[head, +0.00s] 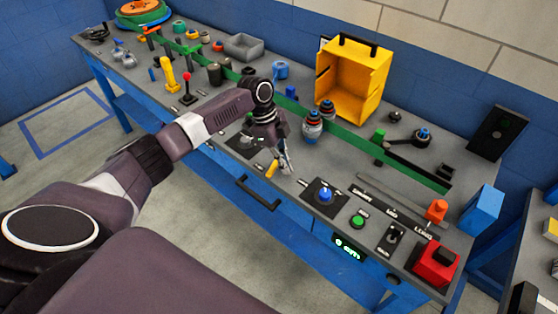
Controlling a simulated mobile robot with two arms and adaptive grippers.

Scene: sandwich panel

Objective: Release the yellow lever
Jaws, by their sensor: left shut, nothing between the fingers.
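A small yellow lever (271,169) is at the front edge of the workbench, beside a dark plate (243,145). My left arm reaches in from the left over the bench. My left gripper (286,165) points down just right of the yellow lever, with its fingers shut and nothing held. The fingertips are very close to the lever; I cannot tell if they touch it. The lever's base is partly hidden by the gripper. My right gripper is out of view.
A blue knob (325,196), a green button (358,220) and a red block (435,264) lie to the right. A yellow box (352,85) stands behind. A red-topped joystick (187,88) and a yellow post (168,72) are further left. A drawer handle (257,193) is on the front.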

